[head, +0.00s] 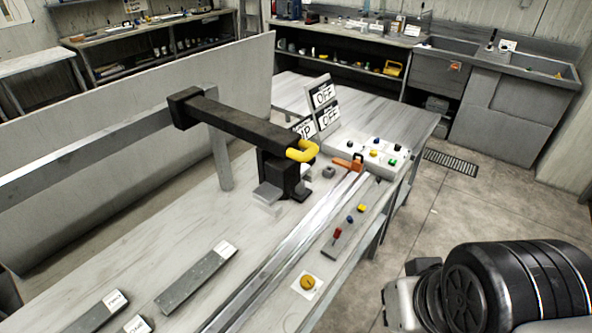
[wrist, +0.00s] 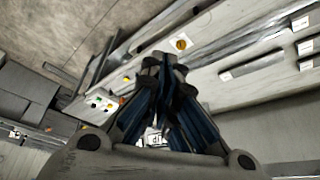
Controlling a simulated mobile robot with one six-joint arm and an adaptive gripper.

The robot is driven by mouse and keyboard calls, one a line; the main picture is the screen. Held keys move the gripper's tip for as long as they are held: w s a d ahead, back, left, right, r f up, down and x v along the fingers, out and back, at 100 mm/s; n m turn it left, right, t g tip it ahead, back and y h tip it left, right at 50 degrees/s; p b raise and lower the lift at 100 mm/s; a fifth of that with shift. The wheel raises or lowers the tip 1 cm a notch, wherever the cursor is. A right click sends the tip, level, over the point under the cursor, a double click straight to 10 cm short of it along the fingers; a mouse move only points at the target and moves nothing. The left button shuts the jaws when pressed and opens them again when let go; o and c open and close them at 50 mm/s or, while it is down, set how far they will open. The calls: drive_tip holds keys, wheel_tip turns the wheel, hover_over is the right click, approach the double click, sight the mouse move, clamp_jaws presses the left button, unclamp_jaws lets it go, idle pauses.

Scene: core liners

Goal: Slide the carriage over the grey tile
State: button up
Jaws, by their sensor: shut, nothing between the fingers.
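The carriage looks to be the black arm unit (head: 245,125) with a yellow handle (head: 302,151), carried at its far end on a raised grey rail (head: 110,140). Its dark head hangs over grey blocks on the bench. A long dark grey tile (head: 195,281) with a white label lies on the bench, nearer than the carriage; a second labelled grey piece (head: 91,312) lies left of it. I cannot tell which is the grey tile. My gripper (wrist: 163,62) is shut and empty in the wrist view, apart from the handle; the head view does not show its fingers.
A metal track (head: 290,248) runs along the bench's right side, with an orange clamp (head: 348,163) near its far end. A button panel (head: 370,154) stands behind.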

drive_tip(key=shift+o, duration=1.3)
drive_tip(key=shift+a+g+y+p, duration=0.3)
drive_tip(key=shift+a+g+p, duration=0.1)
drive_tip(key=shift+p, duration=0.05)
drive_tip(key=o, duration=0.4)
drive_tip(key=w+a+g+y+p, duration=0.1)
drive_tip(key=w+a+r+m+y+p, duration=0.1)
drive_tip(key=a, duration=0.1)
drive_tip(key=a+g+y+p, duration=0.1)
drive_tip(key=y, duration=0.1)
drive_tip(key=shift+w+a+r+g+p, duration=0.2)
drive_tip(key=shift+w+g+p, duration=0.1)
drive_tip(key=shift+w, duration=0.1)
drive_tip(key=shift+o, duration=0.9)
drive_tip(key=w+a+r+m+y+p, duration=0.1)
drive_tip(key=w+r+y+p, duration=0.1)
drive_tip(key=w+y, duration=0.2)
drive_tip(key=shift+w+a+r+m, duration=0.15)
drive_tip(key=shift+w+r+m, duration=0.15)
drive_tip(key=shift+w, duration=0.35)
drive_tip(key=m+t+y+p, duration=0.4)
drive_tip(key=m+t, duration=0.1)
drive_tip(key=t, duration=0.3)
approach(315, 153)
drive_tip(key=x, duration=1.1)
drive_tip(key=shift+p, duration=0.3)
drive_tip(key=shift+c, duration=0.2)
